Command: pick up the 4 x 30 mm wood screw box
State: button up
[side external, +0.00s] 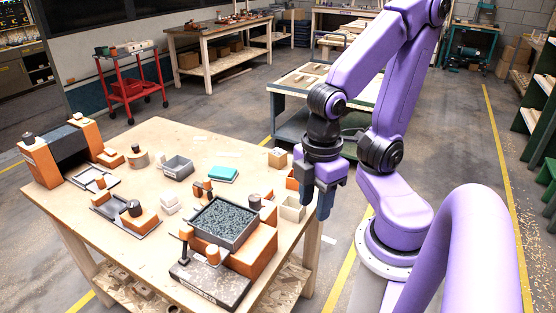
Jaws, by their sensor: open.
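No label reading 4 x 30 mm can be read in the side view, so I cannot tell for sure which thing is the wood screw box. A small tan box (278,158) sits near the table's far right edge. A cream open-topped box (292,209) stands at the right edge, close to my gripper. My gripper (317,194) points down beside the table's right edge, with its blue fingers open. I see nothing held between them. An orange thing (292,183) is partly hidden behind my gripper.
A dark bin of grey bits (222,221) stands on an orange block at the front right of the wooden table (165,142). A teal box (223,174), a grey tray (177,166) and an orange-and-black machine (65,152) stand further left. Small bare patches lie between them.

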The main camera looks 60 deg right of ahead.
dwell(0.3)
jog(key=o, duration=0.9)
